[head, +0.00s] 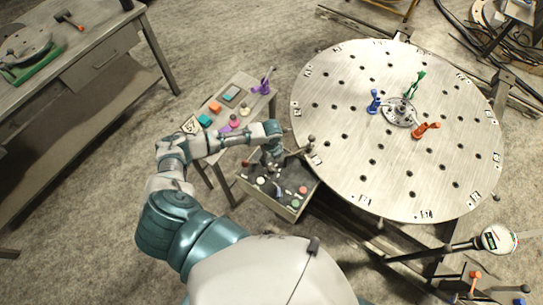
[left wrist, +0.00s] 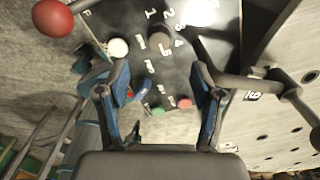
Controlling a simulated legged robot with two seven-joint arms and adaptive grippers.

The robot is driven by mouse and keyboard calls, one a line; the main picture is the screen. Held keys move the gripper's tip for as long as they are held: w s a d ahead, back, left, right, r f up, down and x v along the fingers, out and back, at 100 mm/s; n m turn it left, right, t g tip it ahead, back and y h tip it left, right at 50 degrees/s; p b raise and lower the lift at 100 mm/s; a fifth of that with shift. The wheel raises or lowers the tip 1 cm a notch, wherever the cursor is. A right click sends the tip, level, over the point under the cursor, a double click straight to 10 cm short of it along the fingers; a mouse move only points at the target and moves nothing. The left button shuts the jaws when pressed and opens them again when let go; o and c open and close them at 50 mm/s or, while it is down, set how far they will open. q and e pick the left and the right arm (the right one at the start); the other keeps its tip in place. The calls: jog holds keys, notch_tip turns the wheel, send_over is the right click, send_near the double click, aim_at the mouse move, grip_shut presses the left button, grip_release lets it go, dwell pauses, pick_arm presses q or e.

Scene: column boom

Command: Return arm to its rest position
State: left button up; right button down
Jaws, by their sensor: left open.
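My left arm comes in from the lower left in the head view and bends right over the small side table. Its left gripper (head: 280,160) is above the control box (head: 294,212). In the left wrist view, the fingers of the left gripper (left wrist: 163,95) are spread apart with nothing between them. Beyond them lies the dark panel with white numbers, a dark knob (left wrist: 159,34), a white knob (left wrist: 118,47), a blue lever (left wrist: 141,86), and green (left wrist: 158,111) and red (left wrist: 184,103) buttons. My right gripper does not show.
A large round perforated table (head: 335,100) with blue, green and orange clamps stands right of the box. The small side table (head: 243,84) holds coloured pieces. A red ball knob (left wrist: 52,17) and a grey bar (left wrist: 250,85) are close to the gripper. A workbench (head: 95,50) stands upper left.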

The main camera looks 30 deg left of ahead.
pick_arm(q)
jog(key=shift+r, duration=1)
